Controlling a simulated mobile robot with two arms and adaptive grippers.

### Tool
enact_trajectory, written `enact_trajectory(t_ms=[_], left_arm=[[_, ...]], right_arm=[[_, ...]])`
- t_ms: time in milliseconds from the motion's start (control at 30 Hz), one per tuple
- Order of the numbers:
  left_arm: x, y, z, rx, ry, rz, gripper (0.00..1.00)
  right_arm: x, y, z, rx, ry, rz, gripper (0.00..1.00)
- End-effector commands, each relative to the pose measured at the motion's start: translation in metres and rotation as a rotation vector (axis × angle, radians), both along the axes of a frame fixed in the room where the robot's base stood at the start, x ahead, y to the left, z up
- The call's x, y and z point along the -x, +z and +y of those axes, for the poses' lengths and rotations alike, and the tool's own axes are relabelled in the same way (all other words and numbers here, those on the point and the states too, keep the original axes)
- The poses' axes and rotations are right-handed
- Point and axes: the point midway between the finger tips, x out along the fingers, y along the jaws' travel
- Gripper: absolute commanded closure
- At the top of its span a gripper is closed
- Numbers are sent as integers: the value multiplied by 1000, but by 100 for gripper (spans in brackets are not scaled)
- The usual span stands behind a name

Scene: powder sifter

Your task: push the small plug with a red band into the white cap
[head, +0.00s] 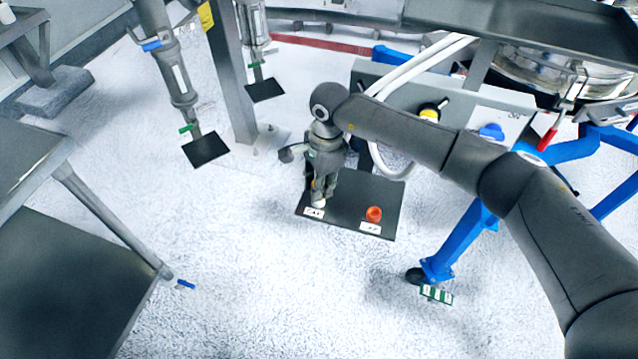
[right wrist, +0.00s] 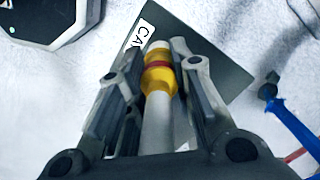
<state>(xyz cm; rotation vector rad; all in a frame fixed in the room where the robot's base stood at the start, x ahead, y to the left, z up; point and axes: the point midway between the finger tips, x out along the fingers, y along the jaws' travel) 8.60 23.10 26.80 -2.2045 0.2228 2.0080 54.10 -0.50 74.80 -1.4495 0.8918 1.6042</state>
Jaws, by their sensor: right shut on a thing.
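My right gripper (head: 319,192) points down over the dark mat (head: 345,213), near its left label. In the right wrist view its fingers (right wrist: 160,56) are closed on either side of the plug (right wrist: 159,82), which is yellow with a red band around it. A pale shaft (right wrist: 157,125) runs from the plug back toward my palm. A whitish piece, apparently the white cap (head: 318,204), shows just under the fingertips at the mat. The plug's far end is at or close to it; whether they touch I cannot tell. My left gripper is out of view.
An orange-red round part (head: 374,213) stands on the mat to the right, by a second label (head: 370,228). A blue-legged machine frame (head: 462,240) is at the right. A grey table (head: 75,285) is at the left. Open floor lies in front.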

Motion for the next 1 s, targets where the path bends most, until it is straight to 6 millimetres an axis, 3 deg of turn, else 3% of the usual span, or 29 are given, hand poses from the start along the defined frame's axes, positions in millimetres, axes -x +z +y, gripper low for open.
enact_trajectory(t_ms=[600, 633, 800, 1000], left_arm=[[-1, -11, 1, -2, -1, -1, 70], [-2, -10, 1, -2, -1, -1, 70], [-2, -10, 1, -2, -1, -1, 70], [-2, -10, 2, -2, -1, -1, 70]], right_arm=[[0, -10, 0, 0, 0, -1, 100], [0, -10, 0, 0, 0, -1, 77], [0, -9, 0, 0, 0, 0, 55], [0, -9, 0, 0, 0, 0, 53]])
